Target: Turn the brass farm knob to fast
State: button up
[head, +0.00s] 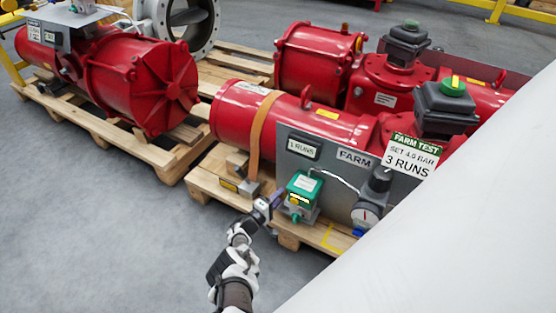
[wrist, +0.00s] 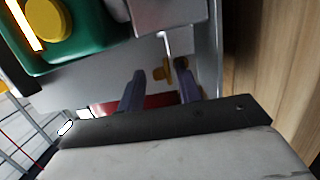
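The brass knob (wrist: 160,73) shows small in the wrist view, on the pale grey panel below a grey-white block. My gripper (wrist: 158,80) is open, with one finger to each side of the knob. The knob is nearer the right finger; I cannot tell whether they touch. In the head view my gripper (head: 268,203) is just left of the green box (head: 302,193) on the grey FARM panel (head: 340,178). I cannot make out the brass knob there. No speed marking is readable in either view.
A grey regulator with a dial (head: 368,207) stands right of the green box. Red actuators (head: 255,115) lie on wooden pallets (head: 215,172) behind. A FARM TEST sign (head: 411,153) reads 3 RUNS. Bare grey floor (head: 120,230) is free at the left.

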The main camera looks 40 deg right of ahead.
jog(key=shift+c, duration=0.3)
grip_shut()
jog(key=shift+s+d+r+n+t+p, duration=0.15)
jog(key=shift+r+n+t+p, duration=0.15)
jog(key=shift+t+p, duration=0.35)
jog(key=shift+n+t+p, duration=0.4)
jog(key=shift+t+p, duration=0.05)
jog(key=shift+p, duration=0.2)
jog(key=shift+s+f+n+t+y+p, duration=0.15)
jog(key=shift+n+t+y+p, duration=0.35)
jog(key=shift+n+t+y, duration=0.6)
jog(key=shift+h, duration=0.3)
jog(key=shift+m, duration=0.3)
jog(key=shift+o, duration=0.3)
grip_release()
